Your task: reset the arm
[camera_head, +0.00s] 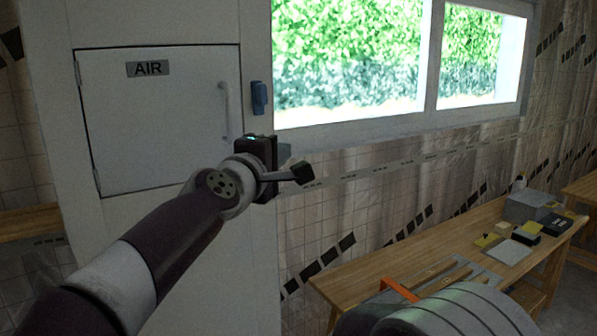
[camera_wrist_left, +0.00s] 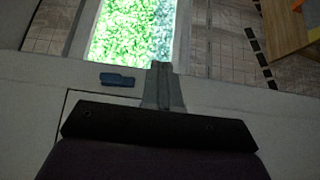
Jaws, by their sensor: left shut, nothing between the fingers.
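My left gripper (camera_head: 302,173) is in front of the wall, just right of the white cabinet's frame and below the window. Its fingers are shut with nothing between them. In the left wrist view the closed fingers (camera_wrist_left: 162,88) point up toward the window. The white panel (camera_head: 150,125) marked AIR is closed, with a pale vertical handle (camera_head: 224,112) on its right side. My left gripper is apart from that handle. My right gripper is not in view.
A small blue part (camera_head: 259,98) sits on the frame beside the panel, and also shows in the left wrist view (camera_wrist_left: 117,79). A bright window (camera_head: 350,60) is above right. A wooden bench (camera_head: 345,279) with several small items stands at lower right against the tiled wall.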

